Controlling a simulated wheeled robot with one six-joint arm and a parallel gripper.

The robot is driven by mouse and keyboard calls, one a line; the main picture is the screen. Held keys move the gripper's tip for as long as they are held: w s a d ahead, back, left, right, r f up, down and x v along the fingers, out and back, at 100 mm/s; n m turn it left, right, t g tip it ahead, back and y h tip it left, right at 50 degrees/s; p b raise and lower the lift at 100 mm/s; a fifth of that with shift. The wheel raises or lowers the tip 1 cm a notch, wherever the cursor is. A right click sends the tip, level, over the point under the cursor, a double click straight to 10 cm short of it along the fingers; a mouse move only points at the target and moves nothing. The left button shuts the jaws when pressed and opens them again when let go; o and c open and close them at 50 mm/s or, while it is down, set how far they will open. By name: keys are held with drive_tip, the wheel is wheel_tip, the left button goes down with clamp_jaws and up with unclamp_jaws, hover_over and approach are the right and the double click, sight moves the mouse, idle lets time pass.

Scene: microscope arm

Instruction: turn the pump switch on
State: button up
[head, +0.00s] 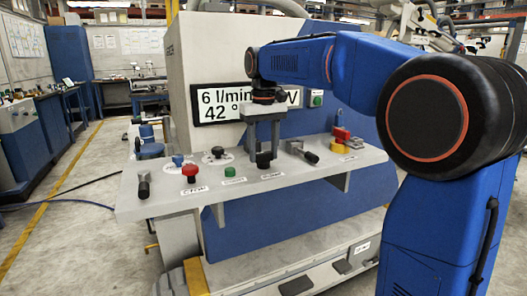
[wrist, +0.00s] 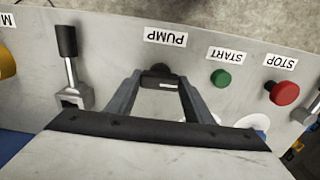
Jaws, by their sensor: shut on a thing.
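The pump switch is a black rotary knob (head: 264,161) on the grey control panel, just behind a label reading PUMP (head: 272,176). My gripper (head: 264,149) reaches down over the knob from above. In the wrist view the pump knob (wrist: 157,74) sits between the two grey fingertips of my gripper (wrist: 159,82), which are shut on its sides. A short white mark on the knob lies roughly crosswise in that view. The fingers hide part of the knob's sides.
A green START button (wrist: 221,78) and red STOP button (wrist: 284,92) stand on one side of the knob. A black-handled lever (wrist: 68,55) stands on the other. A display (head: 222,105) behind reads 6 l/min and 42, partly hidden by my arm.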

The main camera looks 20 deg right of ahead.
sight(264, 152)
idle(0.4)
drive_tip(key=o, duration=1.1)
drive_tip(key=shift+c, duration=0.2)
drive_tip(key=shift+r, duration=0.1)
wheel_tip(264, 152, up, 17)
drive_tip(key=shift+r, duration=0.1)
drive_tip(key=s+d+f+t, duration=0.2)
drive_tip(key=s+d+f, duration=0.1)
drive_tip(key=s+f, duration=1.3)
drive_tip(key=s+d+f+m+t, duration=0.1)
drive_tip(key=s+d+f, duration=0.3)
drive_tip(key=s+f, duration=1.2)
wheel_tip(264, 152, down, 5)
drive_tip(key=shift+s+m+t, duration=0.3)
drive_tip(key=shift+s+t, duration=0.1)
drive_tip(key=shift+t, duration=0.5)
